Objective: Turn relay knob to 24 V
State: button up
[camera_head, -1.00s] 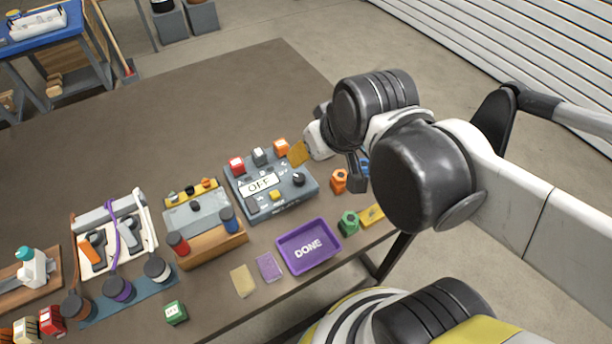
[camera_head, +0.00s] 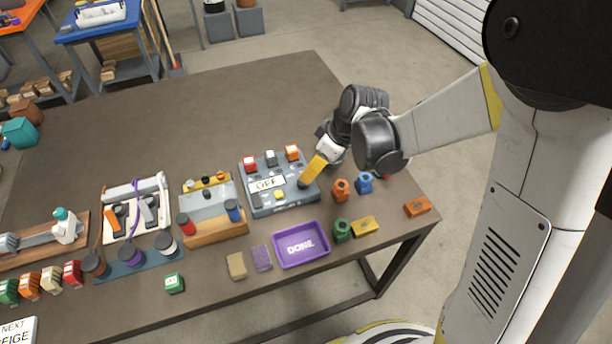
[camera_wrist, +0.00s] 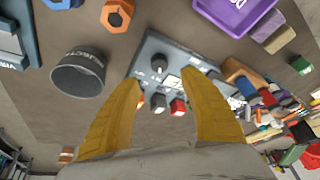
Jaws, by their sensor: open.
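The grey relay panel (camera_head: 283,204) lies on the table with a white display (camera_head: 267,183) reading OFF. Its round black knob (camera_wrist: 159,63) shows in the wrist view between and just beyond my fingertips. My gripper (camera_head: 306,182) has yellow fingers and comes down over the panel's right part, covering the knob in the head view. In the wrist view my gripper (camera_wrist: 162,79) is open, fingers spread, with nothing held. Whether the fingertips touch the panel I cannot tell.
Red (camera_head: 250,164), grey (camera_head: 271,158) and orange (camera_head: 292,153) blocks stand along the panel's back edge. A purple DONE tray (camera_head: 301,262) lies in front. Orange (camera_head: 341,190) and blue (camera_head: 364,183) nuts are to the right. A dark round container (camera_wrist: 78,73) shows in the wrist view.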

aim_at(303, 184)
jog(key=b+x, duration=0.2)
jog(key=x, duration=0.6)
jog(key=shift+w+f+b, duration=0.1)
jog(key=shift+f+b, duration=0.25)
grip_shut()
